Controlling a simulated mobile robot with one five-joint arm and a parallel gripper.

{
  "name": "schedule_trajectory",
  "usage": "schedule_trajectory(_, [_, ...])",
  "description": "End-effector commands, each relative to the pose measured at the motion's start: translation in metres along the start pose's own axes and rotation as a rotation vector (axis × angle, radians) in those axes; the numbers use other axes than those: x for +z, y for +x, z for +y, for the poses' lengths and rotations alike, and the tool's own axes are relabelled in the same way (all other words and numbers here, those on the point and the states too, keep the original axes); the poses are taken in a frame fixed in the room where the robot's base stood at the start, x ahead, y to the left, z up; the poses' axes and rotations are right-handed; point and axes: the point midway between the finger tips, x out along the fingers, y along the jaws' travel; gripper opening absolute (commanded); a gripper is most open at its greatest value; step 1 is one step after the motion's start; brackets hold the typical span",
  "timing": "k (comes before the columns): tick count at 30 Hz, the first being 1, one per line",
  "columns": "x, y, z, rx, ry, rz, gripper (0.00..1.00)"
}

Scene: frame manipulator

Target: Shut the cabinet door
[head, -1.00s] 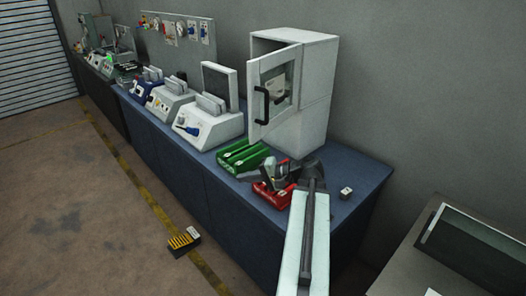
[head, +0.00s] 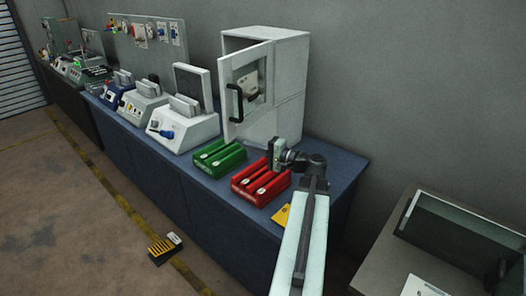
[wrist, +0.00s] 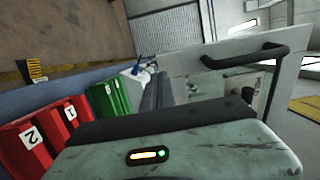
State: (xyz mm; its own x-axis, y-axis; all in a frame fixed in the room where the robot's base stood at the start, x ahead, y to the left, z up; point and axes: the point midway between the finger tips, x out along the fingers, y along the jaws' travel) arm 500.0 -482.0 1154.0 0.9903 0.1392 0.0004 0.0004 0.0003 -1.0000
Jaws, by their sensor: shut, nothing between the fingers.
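The white cabinet (head: 290,85) stands on the blue bench. Its door (head: 236,123) is ajar, swung out from the front, with a window and a black handle (head: 235,103) near its free left edge. In the wrist view the door (wrist: 190,62) and its handle (wrist: 245,55) appear sideways, beyond my gripper. My gripper (head: 272,153) is shut and empty. It is raised above the bench, near the red box and in front of the cabinet's lower part. I see no contact with the door. The gripper's housing hides part of the door in the wrist view.
A red box (head: 261,184) and a green box (head: 219,157) lie on the bench in front of the cabinet. White machines (head: 183,124) stand to the left. A yellow piece (head: 281,216) is beside my arm. A grey table (head: 400,255) is at the right.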

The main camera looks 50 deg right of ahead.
Motion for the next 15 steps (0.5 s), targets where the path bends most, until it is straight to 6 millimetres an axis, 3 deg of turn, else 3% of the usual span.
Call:
schedule_trajectory(6, [0.0,0.038,0.0,0.0,0.0,-0.002,0.0])
schedule_trajectory(15, [0.0,0.051,0.0,0.0,0.0,0.0,0.0])
